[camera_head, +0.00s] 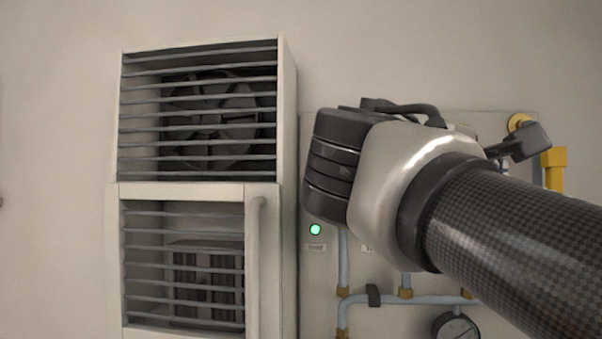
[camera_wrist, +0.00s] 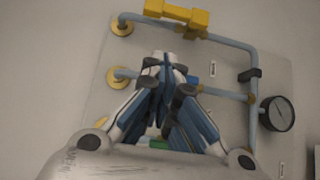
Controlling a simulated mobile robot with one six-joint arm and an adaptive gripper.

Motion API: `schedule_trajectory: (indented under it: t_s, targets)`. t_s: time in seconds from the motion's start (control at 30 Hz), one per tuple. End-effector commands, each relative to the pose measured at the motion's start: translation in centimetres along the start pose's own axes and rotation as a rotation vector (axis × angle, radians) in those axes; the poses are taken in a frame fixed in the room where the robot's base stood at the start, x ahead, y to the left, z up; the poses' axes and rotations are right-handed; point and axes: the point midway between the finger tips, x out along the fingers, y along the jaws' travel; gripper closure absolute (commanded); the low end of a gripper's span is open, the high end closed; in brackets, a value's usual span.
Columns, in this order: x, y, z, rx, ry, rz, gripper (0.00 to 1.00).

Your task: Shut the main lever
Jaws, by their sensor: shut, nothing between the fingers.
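In the wrist view, a yellow lever handle (camera_wrist: 178,17) sits on the upper blue pipe at the top of the panel. I cannot tell for sure whether it is the main lever. In the head view, a yellow part (camera_head: 555,165) shows at the panel's right edge, partly behind my arm. My gripper (camera_wrist: 168,78) is shut and empty in the wrist view, below the yellow handle in the picture and apart from it. It overlaps the lower pipe, where a small blue part (camera_wrist: 193,82) shows beside the fingers. My arm hides much of the panel in the head view.
The panel (camera_wrist: 225,45) carries blue pipes and a round gauge (camera_wrist: 276,114), also seen in the head view (camera_head: 455,328). A green light (camera_head: 315,230) is lit. A slatted compressor cabinet (camera_head: 262,215) with a vertical handle stands left of the panel.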

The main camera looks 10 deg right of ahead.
Motion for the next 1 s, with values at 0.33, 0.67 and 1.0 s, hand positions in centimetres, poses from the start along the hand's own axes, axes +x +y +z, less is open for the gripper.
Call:
schedule_trajectory:
  t_s: [0.33, 0.67, 1.0]
  targets:
    - [5.3, 0.1, 0.2, -0.001, -0.009, -0.002, 1.0]
    - [11.2, 0.1, 1.5, 0.001, -0.006, -0.001, 1.0]
    - [12.7, -0.1, 2.9, 0.0, 0.0, -0.001, 1.0]
